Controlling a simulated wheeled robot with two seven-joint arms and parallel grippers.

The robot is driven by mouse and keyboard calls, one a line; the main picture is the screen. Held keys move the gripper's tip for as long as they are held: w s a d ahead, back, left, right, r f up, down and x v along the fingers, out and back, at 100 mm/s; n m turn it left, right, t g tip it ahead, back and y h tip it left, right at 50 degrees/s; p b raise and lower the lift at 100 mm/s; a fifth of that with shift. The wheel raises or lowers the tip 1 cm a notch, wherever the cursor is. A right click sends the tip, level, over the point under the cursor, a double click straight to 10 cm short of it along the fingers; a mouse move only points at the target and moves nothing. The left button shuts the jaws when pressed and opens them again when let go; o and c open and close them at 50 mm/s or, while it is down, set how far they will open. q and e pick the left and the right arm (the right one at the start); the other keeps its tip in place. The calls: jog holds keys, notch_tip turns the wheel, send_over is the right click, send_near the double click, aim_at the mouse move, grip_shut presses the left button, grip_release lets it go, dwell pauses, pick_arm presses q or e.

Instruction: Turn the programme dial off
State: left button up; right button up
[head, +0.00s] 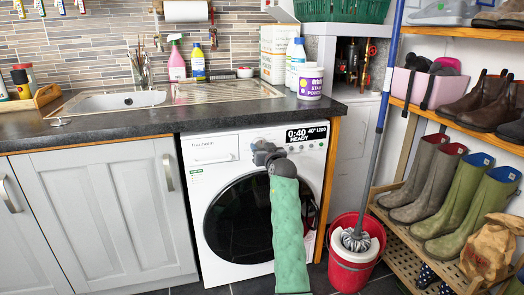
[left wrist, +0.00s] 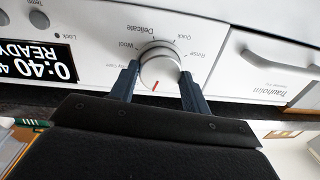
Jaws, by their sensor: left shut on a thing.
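The white washing machine (head: 207,175) stands under the worktop, its round dark door shut. Its programme dial (left wrist: 160,68) is round and silver-white with a red mark. In the upside-down left wrist view, the mark points to the picture's bottom, slightly left. Labels such as Delicate, Wool, Quick and Rinse ring the dial; any label by the mark is hidden by my gripper. My left gripper (left wrist: 158,82) is shut on the dial, one dark finger on each side. In the head view my left gripper (head: 263,150) covers the dial. My right gripper is not in view.
The display (head: 307,134) beside the dial reads 0:40, 40°, 1200, READY. The detergent drawer (head: 210,148) is shut. The worktop edge (head: 230,120) lies just above the panel. A red bucket (head: 350,272) with a mop stands at the right, near a boot rack (head: 425,243).

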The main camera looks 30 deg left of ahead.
pick_arm(q)
jog(key=shift+f, duration=0.1)
dwell(0.3)
jog(key=o, duration=1)
